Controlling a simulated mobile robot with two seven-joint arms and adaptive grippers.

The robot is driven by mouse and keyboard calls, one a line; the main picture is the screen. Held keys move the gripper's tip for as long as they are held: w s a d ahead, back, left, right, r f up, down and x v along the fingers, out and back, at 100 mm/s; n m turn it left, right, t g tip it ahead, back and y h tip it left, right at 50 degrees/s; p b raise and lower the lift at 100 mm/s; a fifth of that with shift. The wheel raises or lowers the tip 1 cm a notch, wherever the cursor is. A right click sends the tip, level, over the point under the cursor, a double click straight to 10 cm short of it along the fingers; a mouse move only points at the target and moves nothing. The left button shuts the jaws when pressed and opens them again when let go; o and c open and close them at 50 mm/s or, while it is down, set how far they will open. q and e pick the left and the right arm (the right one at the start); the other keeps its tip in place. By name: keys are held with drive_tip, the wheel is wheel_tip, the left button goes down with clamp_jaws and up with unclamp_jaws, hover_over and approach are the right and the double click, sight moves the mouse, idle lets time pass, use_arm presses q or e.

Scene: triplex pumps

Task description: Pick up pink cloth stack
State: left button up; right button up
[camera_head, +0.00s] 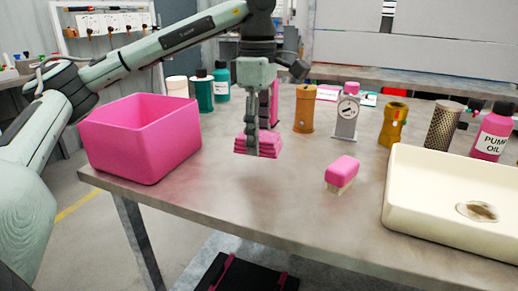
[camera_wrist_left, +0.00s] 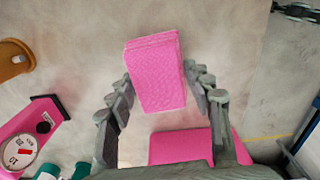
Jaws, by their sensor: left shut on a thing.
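The pink cloth stack (camera_head: 257,149) is a folded, layered block near the middle of the table in the head view. My left gripper (camera_head: 256,138) reaches down onto it from above, and its fingers are shut on it. In the left wrist view the stack (camera_wrist_left: 158,75) sits between the two rows of fingers (camera_wrist_left: 160,98), with its far end sticking out beyond them. I cannot tell whether its underside touches the table. My right gripper is in neither view.
An open pink bin (camera_head: 142,150) stands left of the stack. A pink-topped brush (camera_head: 342,172) and a cream tray (camera_head: 400,198) are to the right. Bottles, an amber container (camera_head: 304,108) and a gauge unit (camera_head: 347,118) line the back. The table front is clear.

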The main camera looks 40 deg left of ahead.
use_arm(q)
drive_tip(key=s+r+p, duration=0.1)
drive_tip(key=s+r, duration=0.2)
drive_tip(key=s, duration=0.2)
drive_tip(key=s+a+r+p, duration=0.1)
drive_tip(key=s+r+p, duration=0.1)
drive_tip(key=s, duration=0.4)
drive_tip(key=shift+s+r, duration=0.2)
drive_tip(key=shift+r, duration=0.5)
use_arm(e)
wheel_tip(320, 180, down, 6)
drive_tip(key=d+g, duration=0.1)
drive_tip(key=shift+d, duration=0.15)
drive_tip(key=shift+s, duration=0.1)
